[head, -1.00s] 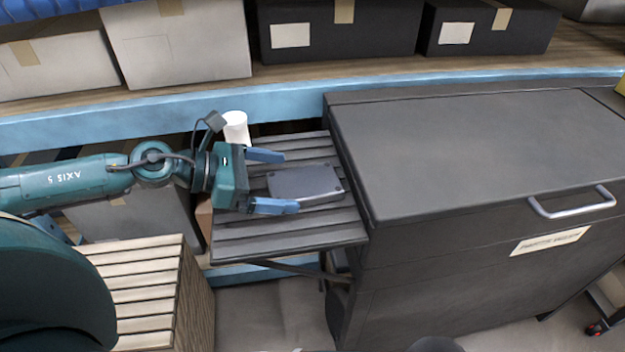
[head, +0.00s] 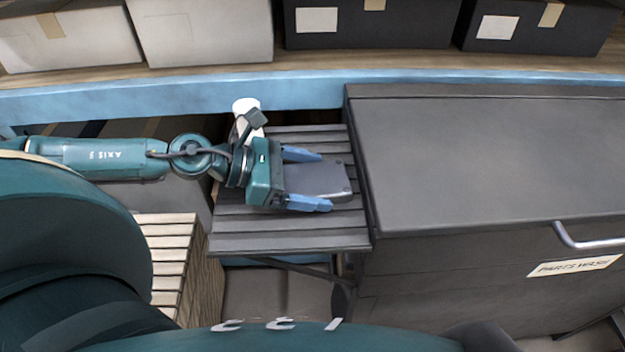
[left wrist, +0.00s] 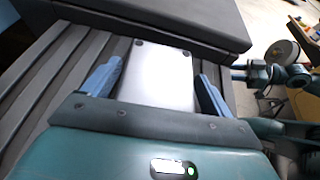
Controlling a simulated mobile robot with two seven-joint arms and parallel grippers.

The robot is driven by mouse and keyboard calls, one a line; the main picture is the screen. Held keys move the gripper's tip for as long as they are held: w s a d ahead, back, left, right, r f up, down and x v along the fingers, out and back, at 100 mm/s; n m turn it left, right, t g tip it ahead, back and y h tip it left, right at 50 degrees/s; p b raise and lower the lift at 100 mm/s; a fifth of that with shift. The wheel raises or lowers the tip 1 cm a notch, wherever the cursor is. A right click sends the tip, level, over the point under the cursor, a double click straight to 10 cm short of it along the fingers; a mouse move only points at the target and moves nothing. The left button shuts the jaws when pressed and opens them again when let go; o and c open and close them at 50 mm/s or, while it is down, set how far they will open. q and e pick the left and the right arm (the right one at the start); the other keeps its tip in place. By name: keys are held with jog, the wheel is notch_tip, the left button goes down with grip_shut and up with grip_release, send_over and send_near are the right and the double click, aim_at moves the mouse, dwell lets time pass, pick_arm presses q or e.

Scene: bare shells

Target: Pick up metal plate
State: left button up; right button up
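The metal plate (head: 319,178) is a flat grey rectangle with dark dots at its corners. It lies on the slatted side shelf (head: 290,241). My left gripper (head: 315,179) is open, with one blue finger along each side of the plate. In the left wrist view the plate (left wrist: 158,75) lies between the two spread fingers (left wrist: 158,82), with a visible gap on each side. The near end of the plate is hidden by the gripper body. My right gripper is not in view.
A dark grey parts wash cabinet (head: 480,160) with a metal handle stands right beside the shelf. A white cylinder (head: 246,108) stands behind my left wrist. Boxes (head: 372,22) line the blue-edged shelf at the back. A slatted wooden crate (head: 165,250) is at lower left.

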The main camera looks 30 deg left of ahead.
pick_arm(q)
jog(key=c, duration=0.9)
jog(key=shift+c, duration=0.2)
jog(key=shift+r, duration=0.2)
